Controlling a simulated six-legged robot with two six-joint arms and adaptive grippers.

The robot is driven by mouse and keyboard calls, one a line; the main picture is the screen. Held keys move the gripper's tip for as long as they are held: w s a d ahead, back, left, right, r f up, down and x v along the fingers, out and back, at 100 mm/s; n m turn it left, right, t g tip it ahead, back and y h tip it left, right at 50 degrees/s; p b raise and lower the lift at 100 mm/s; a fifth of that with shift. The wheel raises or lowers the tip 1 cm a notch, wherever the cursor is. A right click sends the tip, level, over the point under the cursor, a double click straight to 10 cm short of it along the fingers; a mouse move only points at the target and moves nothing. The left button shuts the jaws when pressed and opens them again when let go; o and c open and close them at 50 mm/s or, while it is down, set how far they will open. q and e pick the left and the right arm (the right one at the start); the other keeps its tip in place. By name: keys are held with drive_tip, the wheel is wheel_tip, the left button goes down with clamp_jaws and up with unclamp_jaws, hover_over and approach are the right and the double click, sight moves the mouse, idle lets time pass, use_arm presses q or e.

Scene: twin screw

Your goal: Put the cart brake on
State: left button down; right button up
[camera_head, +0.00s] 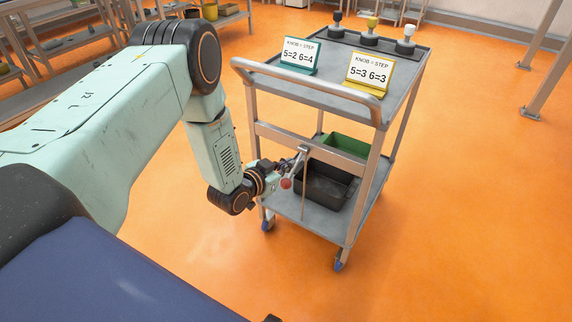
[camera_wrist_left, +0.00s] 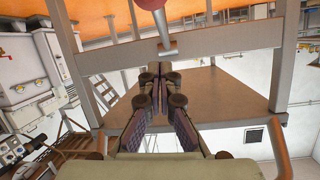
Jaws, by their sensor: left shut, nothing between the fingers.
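The grey metal cart (camera_head: 262,131) stands on the orange floor. Its brake lever (camera_head: 298,165) hangs from the crossbar on the near side and ends in a red ball knob (camera_head: 286,183). In the left wrist view, the lever (camera_wrist_left: 164,34) and part of the red knob (camera_wrist_left: 151,4) show at the top edge. My left gripper (camera_head: 278,180) is low at the cart's near side, close to the knob. In the left wrist view, its fingers (camera_wrist_left: 158,82) are shut together and empty. Whether they touch the lever is unclear. My right gripper is not in view.
The cart's top holds a teal sign (camera_head: 299,57), a yellow sign (camera_head: 368,74) and three knobs on a dark tray (camera_head: 340,38). A black bin (camera_head: 325,187) and green bin (camera_head: 346,145) sit on the lower shelf (camera_head: 321,219). Floor right of the cart is clear.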

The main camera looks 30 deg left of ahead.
use_arm(q)
wheel_tip(320, 180, up, 4)
drive_tip(key=w+d+p, duration=0.1)
drive_tip(key=p, duration=0.2)
drive_tip(key=s+a+p, duration=0.1)
drive_tip(key=s, duration=0.8)
drive_tip(key=shift+s+a+f+p, duration=0.15)
drive_tip(key=shift+s+a+p, duration=0.15)
drive_tip(key=shift+s+p, duration=0.1)
drive_tip(key=s+d+f+n+g+y, duration=0.1)
drive_tip(key=s+d+f+n+g, duration=0.1)
drive_tip(key=s+f+g, duration=0.3)
drive_tip(key=s+d+f+n+g, duration=0.15)
drive_tip(key=s+f, duration=0.25)
drive_tip(key=s, duration=0.4)
drive_tip(key=s+d+r+g, duration=0.1)
drive_tip(key=s+d+g, duration=0.1)
drive_tip(key=s, duration=0.7)
drive_tip(key=s+d+r+g+y, duration=0.1)
drive_tip(key=s+g, duration=0.4)
drive_tip(key=s, duration=0.5)
drive_tip(key=shift+s+d+r, duration=0.2)
drive_tip(key=shift+s+d, duration=0.1)
drive_tip(key=shift+d, duration=0.35)
